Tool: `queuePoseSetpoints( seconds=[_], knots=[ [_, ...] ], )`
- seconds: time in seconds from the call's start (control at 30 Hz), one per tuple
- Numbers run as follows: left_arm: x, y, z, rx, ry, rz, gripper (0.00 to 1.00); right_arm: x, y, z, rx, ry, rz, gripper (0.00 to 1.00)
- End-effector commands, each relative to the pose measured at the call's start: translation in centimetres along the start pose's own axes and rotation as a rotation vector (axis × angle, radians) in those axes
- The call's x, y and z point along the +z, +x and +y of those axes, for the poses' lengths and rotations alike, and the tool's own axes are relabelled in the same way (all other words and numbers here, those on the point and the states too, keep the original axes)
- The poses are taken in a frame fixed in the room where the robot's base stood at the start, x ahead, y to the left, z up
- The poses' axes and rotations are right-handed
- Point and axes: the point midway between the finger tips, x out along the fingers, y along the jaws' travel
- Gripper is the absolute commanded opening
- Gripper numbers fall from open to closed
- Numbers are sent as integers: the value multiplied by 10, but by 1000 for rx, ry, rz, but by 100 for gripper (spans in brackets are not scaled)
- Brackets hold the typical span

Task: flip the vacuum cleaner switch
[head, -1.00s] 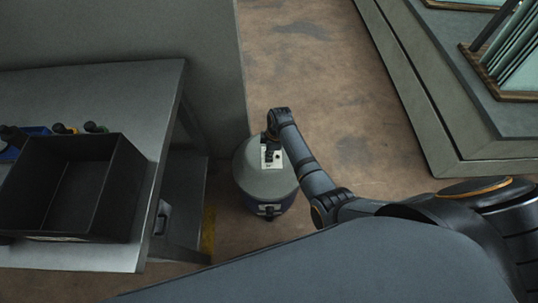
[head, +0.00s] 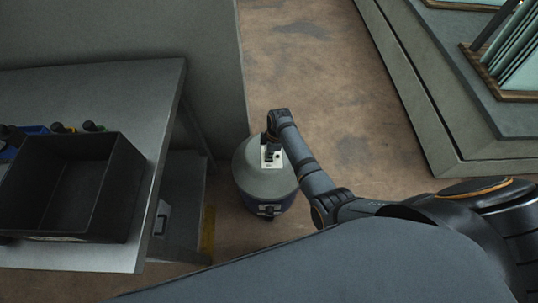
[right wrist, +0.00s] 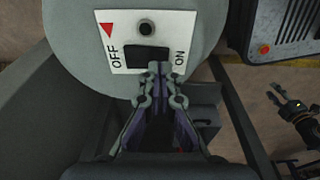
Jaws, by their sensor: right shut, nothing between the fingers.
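The vacuum cleaner (head: 252,180) stands on the floor beside the metal bench, a round body with a grey lid. A white plate on the lid shows in the right wrist view with OFF, ON, a red triangle by OFF, a round black knob (right wrist: 146,29) and a dark rectangular switch (right wrist: 146,54). My right gripper (right wrist: 158,69) is shut and empty, its fingertips at the plate's lower edge beside the switch, partly covering it; contact cannot be told. It also shows over the lid in the head view (head: 269,146). My left gripper (right wrist: 279,94) appears open, away from the cleaner.
A metal bench (head: 140,110) with a black bin (head: 88,222) stands close on the left. A grey wall (head: 212,60) rises behind the cleaner. A large low platform (head: 440,125) is at the right. Brown floor (head: 330,95) between is clear.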

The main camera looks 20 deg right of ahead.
Motion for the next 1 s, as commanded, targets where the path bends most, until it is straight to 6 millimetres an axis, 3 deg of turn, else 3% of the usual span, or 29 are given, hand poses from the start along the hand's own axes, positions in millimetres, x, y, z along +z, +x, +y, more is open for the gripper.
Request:
queuePoseSetpoints(
  seconds=[0.8, 1.0],
  knots=[
    [1, 8, 0, 0, 0, 0, 40, 2, 13, 0, 1, 0, 0, 0],
    [0, 0, 0, 0, 0, 1, 40, 1, 5, 0, 1, 0, 0, 0]
  ],
)
